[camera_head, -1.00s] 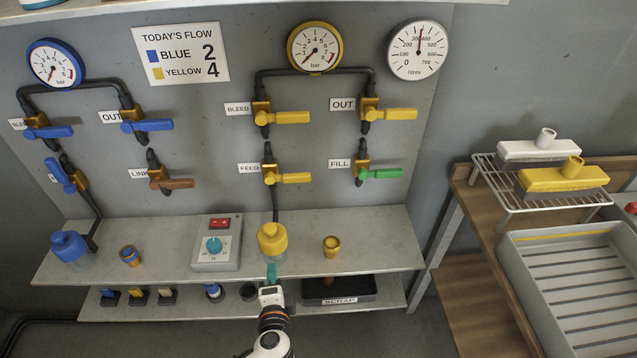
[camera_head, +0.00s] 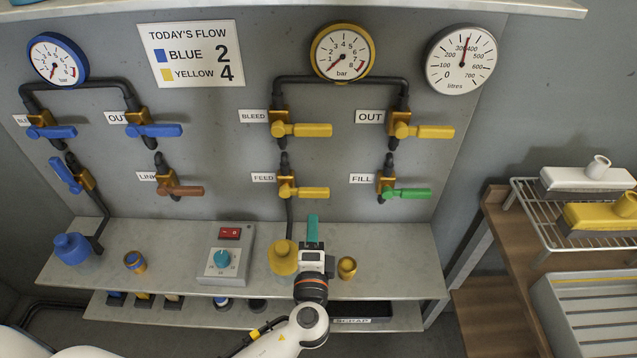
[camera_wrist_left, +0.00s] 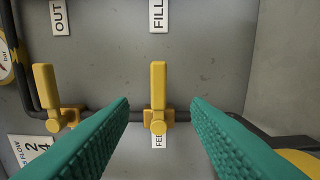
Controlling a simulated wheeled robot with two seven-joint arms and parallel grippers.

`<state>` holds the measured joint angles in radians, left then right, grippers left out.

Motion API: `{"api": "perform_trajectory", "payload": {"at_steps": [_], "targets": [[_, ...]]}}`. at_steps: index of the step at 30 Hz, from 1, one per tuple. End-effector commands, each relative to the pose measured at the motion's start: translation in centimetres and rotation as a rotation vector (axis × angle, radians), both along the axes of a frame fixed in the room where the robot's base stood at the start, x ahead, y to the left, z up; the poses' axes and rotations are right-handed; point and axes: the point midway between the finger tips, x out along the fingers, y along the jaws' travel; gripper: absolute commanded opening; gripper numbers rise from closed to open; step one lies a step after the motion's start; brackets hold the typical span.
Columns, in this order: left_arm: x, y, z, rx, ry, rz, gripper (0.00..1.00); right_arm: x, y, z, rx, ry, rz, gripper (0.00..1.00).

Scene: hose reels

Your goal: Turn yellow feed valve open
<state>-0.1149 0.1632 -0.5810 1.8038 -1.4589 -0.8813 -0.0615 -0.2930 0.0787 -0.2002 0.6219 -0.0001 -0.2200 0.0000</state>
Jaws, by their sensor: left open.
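The yellow feed valve (camera_head: 302,191) is on the grey panel to the right of the FEED label (camera_head: 264,178). Its lever lies horizontal, pointing right, across the upright black pipe. My left gripper (camera_head: 312,230) is below the lever and in front of the panel, with its teal fingers pointing up at the panel. In the left wrist view, the feed valve's lever (camera_wrist_left: 158,85) shows between the two open teal fingers, apart from both, with the panel behind it. The fingers hold nothing. My right gripper is not in view.
The yellow bleed valve (camera_head: 302,129) is above the feed valve, and the green-handled fill valve (camera_head: 408,194) is to its right.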

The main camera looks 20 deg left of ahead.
Motion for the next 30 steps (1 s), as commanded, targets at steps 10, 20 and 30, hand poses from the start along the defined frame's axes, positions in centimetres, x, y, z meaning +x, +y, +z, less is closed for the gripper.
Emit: {"api": "perform_trajectory", "payload": {"at_steps": [10,20,30], "targets": [[5.1,1.5,0.4,0.004,-0.003,0.001,0.44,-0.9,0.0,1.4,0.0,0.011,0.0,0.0],[10.4,3.0,0.1,0.002,-0.001,0.001,0.44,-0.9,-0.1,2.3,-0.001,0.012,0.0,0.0],[11.4,3.3,0.0,0.0,0.0,0.0,0.44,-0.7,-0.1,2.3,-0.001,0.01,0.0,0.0]]}}
